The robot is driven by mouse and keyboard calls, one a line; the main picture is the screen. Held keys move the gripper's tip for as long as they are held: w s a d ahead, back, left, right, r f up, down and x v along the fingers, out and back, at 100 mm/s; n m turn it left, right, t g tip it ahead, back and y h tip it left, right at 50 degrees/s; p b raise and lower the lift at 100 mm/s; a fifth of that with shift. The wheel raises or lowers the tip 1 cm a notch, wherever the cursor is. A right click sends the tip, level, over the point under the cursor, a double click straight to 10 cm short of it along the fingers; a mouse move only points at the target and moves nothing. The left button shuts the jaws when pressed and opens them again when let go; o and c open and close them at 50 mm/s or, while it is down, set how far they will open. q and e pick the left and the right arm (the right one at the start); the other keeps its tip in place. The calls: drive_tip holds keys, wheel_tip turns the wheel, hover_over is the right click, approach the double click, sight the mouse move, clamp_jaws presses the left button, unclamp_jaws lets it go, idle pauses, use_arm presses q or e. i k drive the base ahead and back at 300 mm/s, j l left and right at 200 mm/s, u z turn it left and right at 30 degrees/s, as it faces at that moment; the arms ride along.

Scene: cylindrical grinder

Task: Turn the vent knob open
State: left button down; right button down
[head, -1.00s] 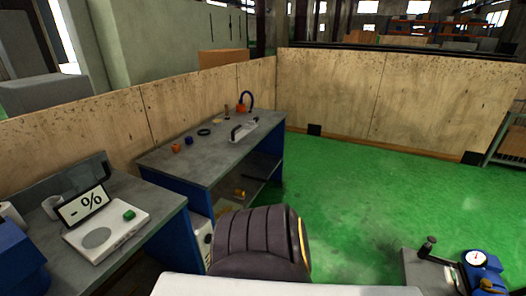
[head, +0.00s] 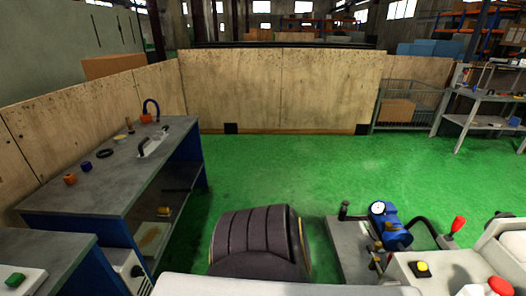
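I cannot single out the vent knob with certainty. At the right of the head view a blue unit with a round white-faced gauge (head: 379,208) stands on a grey plate. Small brass-coloured fittings (head: 377,246) sit low on its near side, too small to tell apart or to show how they are turned. A dark upright handle (head: 344,210) stands at the plate's left corner. Neither of my grippers is in view.
A grey bench (head: 120,170) with small parts stands at left. A white machine body (head: 440,274) with a yellow button (head: 422,269), a red-tipped lever (head: 458,226) and a red knob (head: 500,286) is at lower right. The green floor (head: 290,165) ahead is clear.

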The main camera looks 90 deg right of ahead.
sight(389, 225)
drive_tip(key=z, duration=4.2)
